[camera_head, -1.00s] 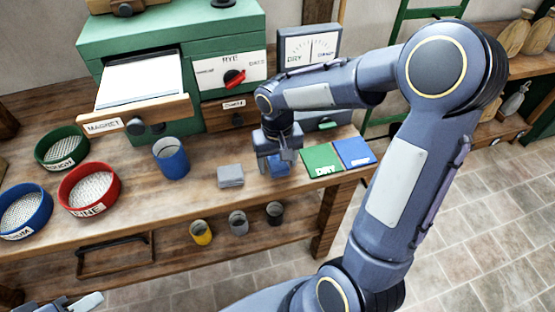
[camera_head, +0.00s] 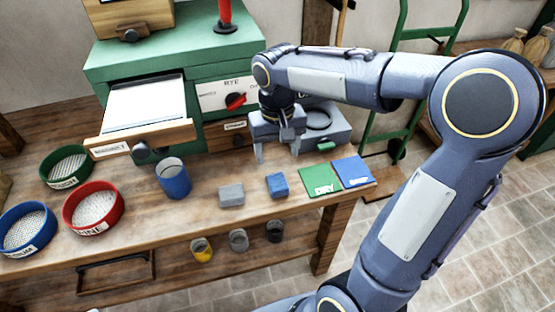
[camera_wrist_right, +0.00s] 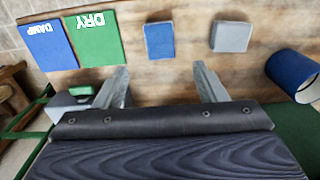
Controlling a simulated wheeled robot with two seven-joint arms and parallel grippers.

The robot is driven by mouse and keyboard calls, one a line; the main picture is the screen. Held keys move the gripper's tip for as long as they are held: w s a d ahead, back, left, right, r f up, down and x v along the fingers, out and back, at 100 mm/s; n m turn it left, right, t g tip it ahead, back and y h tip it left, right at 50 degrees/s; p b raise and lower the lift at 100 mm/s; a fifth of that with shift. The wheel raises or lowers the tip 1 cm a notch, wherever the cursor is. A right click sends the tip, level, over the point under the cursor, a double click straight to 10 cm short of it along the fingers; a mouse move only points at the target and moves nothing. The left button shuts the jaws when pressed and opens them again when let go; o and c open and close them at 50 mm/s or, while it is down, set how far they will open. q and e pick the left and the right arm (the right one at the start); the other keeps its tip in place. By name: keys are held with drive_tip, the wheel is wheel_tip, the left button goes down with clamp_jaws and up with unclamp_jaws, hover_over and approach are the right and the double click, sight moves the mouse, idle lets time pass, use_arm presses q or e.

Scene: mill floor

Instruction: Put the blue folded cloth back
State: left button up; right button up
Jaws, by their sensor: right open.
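The blue folded cloth (camera_head: 277,185) lies flat on the wooden bench, between the grey folded cloth (camera_head: 231,195) and the green DRY mat (camera_head: 320,181). The blue DAMP mat (camera_head: 353,171) is right of the green one. My right gripper (camera_head: 277,153) is open and empty, above the bench and behind the blue cloth, apart from it. In the right wrist view the blue cloth (camera_wrist_right: 159,41) lies beyond the gap between the open fingers (camera_wrist_right: 160,76), and the grey cloth (camera_wrist_right: 231,37) is to its right. My left gripper is not visible.
A blue cup (camera_head: 173,180) and red (camera_head: 93,198), green (camera_head: 66,166) and blue (camera_head: 25,229) sieves stand on the left of the bench (camera_head: 145,222). The green mill (camera_head: 175,50) stands behind. Small cups, one yellow (camera_head: 201,250), sit on the shelf below.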

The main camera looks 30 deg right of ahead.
drive_tip(key=s+a+t+y, duration=0.2)
drive_tip(key=s, duration=0.6)
drive_tip(key=s+a+n+t+y, duration=0.1)
drive_tip(key=s+a+t, duration=0.1)
drive_tip(key=s, duration=0.6)
drive_tip(key=shift+s+f+t+y, duration=0.25)
drive_tip(key=shift+s+t+y, duration=0.15)
drive_tip(key=shift+t, duration=0.4)
wheel_tip(320, 180, up, 7)
drive_tip(key=p, duration=0.6)
drive_tip(key=shift+f+p, duration=0.15)
drive_tip(key=shift+p, duration=0.15)
